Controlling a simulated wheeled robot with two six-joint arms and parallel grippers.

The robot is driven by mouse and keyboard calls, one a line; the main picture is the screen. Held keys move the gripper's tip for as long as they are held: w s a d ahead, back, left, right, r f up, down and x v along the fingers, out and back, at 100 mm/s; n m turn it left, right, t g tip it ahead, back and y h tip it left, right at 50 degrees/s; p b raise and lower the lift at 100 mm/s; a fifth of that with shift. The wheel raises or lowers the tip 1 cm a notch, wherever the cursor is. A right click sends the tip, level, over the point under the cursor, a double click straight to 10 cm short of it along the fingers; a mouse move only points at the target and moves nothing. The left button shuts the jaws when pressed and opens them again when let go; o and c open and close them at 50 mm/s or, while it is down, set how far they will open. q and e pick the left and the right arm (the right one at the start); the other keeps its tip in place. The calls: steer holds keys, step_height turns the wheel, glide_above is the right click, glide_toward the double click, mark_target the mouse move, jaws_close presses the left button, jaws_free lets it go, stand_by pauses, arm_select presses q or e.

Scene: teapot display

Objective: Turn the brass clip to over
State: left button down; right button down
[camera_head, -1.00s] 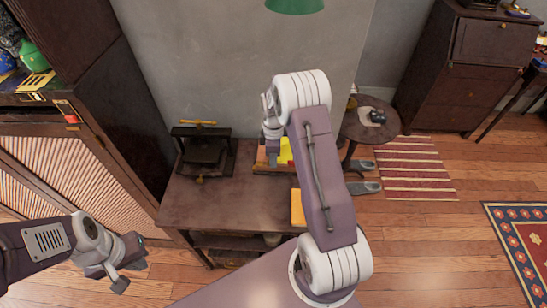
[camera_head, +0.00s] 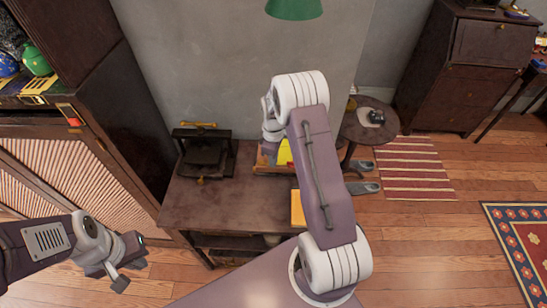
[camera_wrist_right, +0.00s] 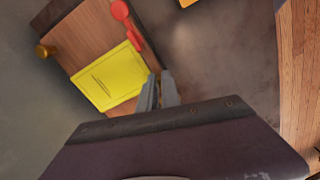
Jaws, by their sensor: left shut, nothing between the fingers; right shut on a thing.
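A wooden board (camera_wrist_right: 85,35) with a yellow sheet (camera_wrist_right: 110,77) lies on the dark table; it also shows behind my right arm in the head view (camera_head: 262,166). A small round brass piece (camera_wrist_right: 45,51) sits at the board's left edge. I cannot tell whether it is the brass clip. My right gripper (camera_wrist_right: 164,78) is shut at the board's right edge, beside the sheet's corner and the end of a red strip (camera_wrist_right: 134,41). What it holds is hidden between the fingers. My left gripper (camera_head: 121,270) is shut and empty, left of the table.
A dark press with a brass bar (camera_head: 203,160) stands on the table left of the board. An orange-yellow block (camera_head: 297,207) lies near my right arm. A round side table (camera_head: 370,128) is to the right. The table's front middle (camera_head: 230,203) is clear.

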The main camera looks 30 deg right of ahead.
steer(key=m+p, duration=0.1)
steer(key=m, duration=0.2)
steer(key=shift+a+r+m, duration=0.1)
steer(key=shift+m, duration=0.3)
steer(key=m+p, duration=0.1)
steer(key=m, duration=0.2)
steer(key=shift+a+m, duration=0.1)
steer(key=shift+m, duration=0.2)
steer(key=m+p, duration=0.1)
steer(key=m, duration=0.2)
steer(key=shift+a+m, duration=0.15)
steer(key=shift+m, duration=0.15)
steer(key=shift+a+m, duration=0.1)
steer(key=shift+m, duration=1.7)
steer(key=shift+w+m, duration=0.1)
steer(key=shift+m, duration=0.2)
steer(key=c, duration=1.6)
jaws_free()
steer(key=shift+o, duration=0.2)
step_height(320, 180, up, 9)
